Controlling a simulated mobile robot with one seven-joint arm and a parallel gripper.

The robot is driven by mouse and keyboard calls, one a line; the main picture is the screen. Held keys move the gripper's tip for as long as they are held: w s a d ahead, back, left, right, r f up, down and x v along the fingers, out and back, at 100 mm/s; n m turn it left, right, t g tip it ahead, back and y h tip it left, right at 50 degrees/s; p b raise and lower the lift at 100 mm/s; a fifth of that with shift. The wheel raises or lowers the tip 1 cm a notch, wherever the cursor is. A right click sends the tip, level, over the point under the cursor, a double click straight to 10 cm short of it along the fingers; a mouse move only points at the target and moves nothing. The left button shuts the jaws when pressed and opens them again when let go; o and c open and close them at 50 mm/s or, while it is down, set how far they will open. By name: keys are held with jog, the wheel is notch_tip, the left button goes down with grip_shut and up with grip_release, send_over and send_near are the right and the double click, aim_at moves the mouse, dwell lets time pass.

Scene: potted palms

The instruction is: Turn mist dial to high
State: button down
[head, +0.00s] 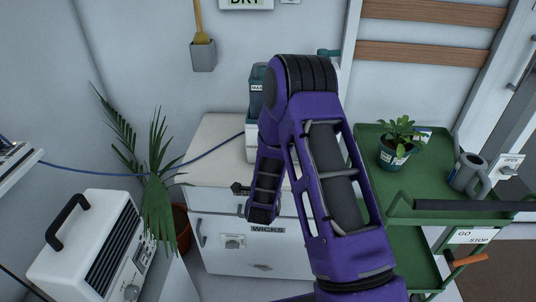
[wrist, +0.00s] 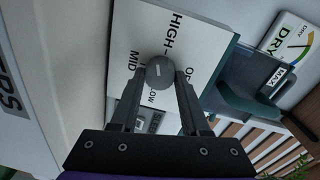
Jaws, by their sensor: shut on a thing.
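The mist dial (wrist: 160,70) is a round grey knob with a short pale mark, on a white panel (wrist: 143,25) lettered HIGH, MID, LOW and OFF. In the wrist view my gripper (wrist: 159,84) has one finger on each side of the knob and is shut on it. I cannot tell clearly which setting the mark points at. In the head view the mister (head: 257,95) has a teal tank above a pale base and stands on the white cabinet (head: 215,140). My purple arm hides much of it, and the dial is hidden there.
A gauge card marked DRY (wrist: 290,42) is on the wall. A green cart (head: 370,140) at right carries a potted plant (head: 394,150) and a grey watering can (head: 467,174). A palm (head: 157,190) and a white heater (head: 95,245) stand at left.

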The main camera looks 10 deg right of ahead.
jog(key=shift+m, duration=2.1)
jog(key=shift+c, duration=1.9)
grip_release()
jog(key=v, duration=1.7)
jog(key=shift+s, duration=0.3)
jog(key=shift+d, duration=0.1)
